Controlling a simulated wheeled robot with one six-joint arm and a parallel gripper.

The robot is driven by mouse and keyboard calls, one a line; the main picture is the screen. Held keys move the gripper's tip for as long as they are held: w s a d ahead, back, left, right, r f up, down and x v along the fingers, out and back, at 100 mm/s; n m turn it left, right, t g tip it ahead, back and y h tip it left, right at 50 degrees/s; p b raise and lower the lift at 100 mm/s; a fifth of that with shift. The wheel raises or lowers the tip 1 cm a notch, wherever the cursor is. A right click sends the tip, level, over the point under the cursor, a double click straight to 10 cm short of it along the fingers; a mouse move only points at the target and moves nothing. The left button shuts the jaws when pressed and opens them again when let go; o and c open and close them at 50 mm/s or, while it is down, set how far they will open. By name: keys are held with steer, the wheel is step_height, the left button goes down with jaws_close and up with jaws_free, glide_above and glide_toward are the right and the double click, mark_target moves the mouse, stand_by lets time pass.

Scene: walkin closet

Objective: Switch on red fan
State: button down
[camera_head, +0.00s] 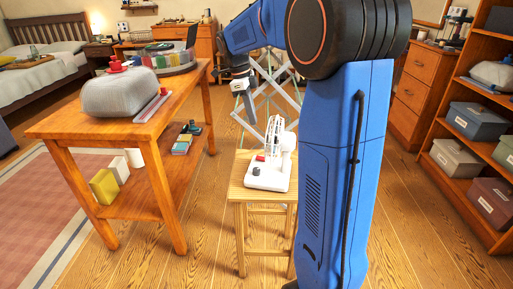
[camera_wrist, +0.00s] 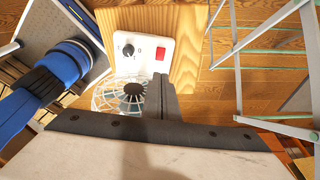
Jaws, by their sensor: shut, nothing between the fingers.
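A small fan stands on a wooden stool (camera_head: 240,192). It has a white base (camera_head: 267,180), a white wire cage (camera_head: 274,135), a black knob and a red rocker switch (camera_head: 260,158); no red fan body shows. In the wrist view, the fan's base (camera_wrist: 143,66) carries the knob (camera_wrist: 128,50) on the left and the red switch (camera_wrist: 161,53) on the right. My gripper (camera_head: 252,121) is shut and empty, above and to the left of the fan. In the wrist view, its fingers (camera_wrist: 163,82) overlap the cage edge, below the red switch; contact cannot be told.
A wooden table (camera_head: 58,124) with a grey rounded object (camera_head: 120,92) stands to the left. A folding rack (camera_head: 290,103) is behind the stool. Shelves with boxes (camera_head: 471,121) stand at the right. The floor in front of the stool is clear.

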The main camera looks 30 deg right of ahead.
steer(key=shift+f, duration=0.1)
glide_above(259, 157)
steer(key=f, duration=1.2)
steer(key=shift+w+a, duration=0.2)
steer(key=shift+w, duration=0.1)
steer(key=shift+w+f, duration=0.1)
steer(key=shift+f, duration=0.65)
steer(key=shift+a, duration=0.1)
